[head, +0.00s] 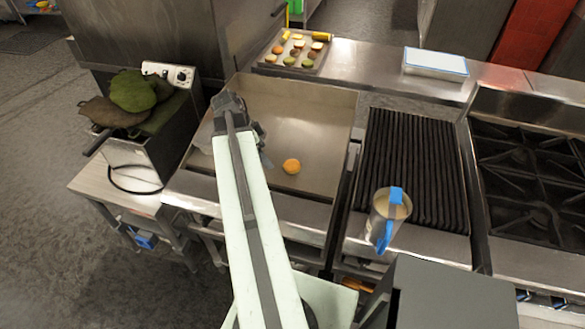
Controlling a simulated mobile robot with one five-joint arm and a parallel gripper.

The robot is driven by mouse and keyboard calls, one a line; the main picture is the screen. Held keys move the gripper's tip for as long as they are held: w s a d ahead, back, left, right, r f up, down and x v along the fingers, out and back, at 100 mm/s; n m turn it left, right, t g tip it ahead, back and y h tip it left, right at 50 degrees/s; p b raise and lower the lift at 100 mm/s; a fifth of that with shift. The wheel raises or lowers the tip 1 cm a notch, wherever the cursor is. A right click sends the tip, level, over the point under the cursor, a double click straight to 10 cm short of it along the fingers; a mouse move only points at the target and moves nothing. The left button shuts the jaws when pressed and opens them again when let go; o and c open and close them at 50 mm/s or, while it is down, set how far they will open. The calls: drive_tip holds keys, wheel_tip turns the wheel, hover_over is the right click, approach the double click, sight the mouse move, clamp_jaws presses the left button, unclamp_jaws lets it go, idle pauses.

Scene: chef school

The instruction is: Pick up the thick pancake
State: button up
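A small round golden-orange pancake (291,166) lies flat on the steel griddle (318,120), near the middle of its front half. It looks thick. My gripper (264,148) is above the griddle at the end of my arm, to the left of the pancake and apart from it in the picture. My arm partly hides the gripper, and it is too small and dark to tell whether its fingers are open or shut.
A ribbed grill (410,165) is to the right, with a blue-handled pitcher (380,222) at its front. A gas stove (530,165) is further right. A tray of small round items (275,62) sits behind. A fryer (172,125) with green mitts (133,90) stands left.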

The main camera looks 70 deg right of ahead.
drive_tip(key=m, duration=0.1)
approach(290, 165)
drive_tip(key=f, duration=0.1)
drive_tip(key=b+x, duration=0.2)
drive_tip(key=shift+f, duration=0.35)
drive_tip(key=b+x, duration=0.5)
drive_tip(key=shift+s+d+f, duration=0.15)
drive_tip(key=shift+s+d, duration=0.15)
drive_tip(key=shift+s, duration=0.05)
drive_tip(key=shift+r, duration=0.2)
drive_tip(key=c, duration=1.6)
wheel_tip(290, 165, up, 10)
drive_tip(key=p, duration=1)
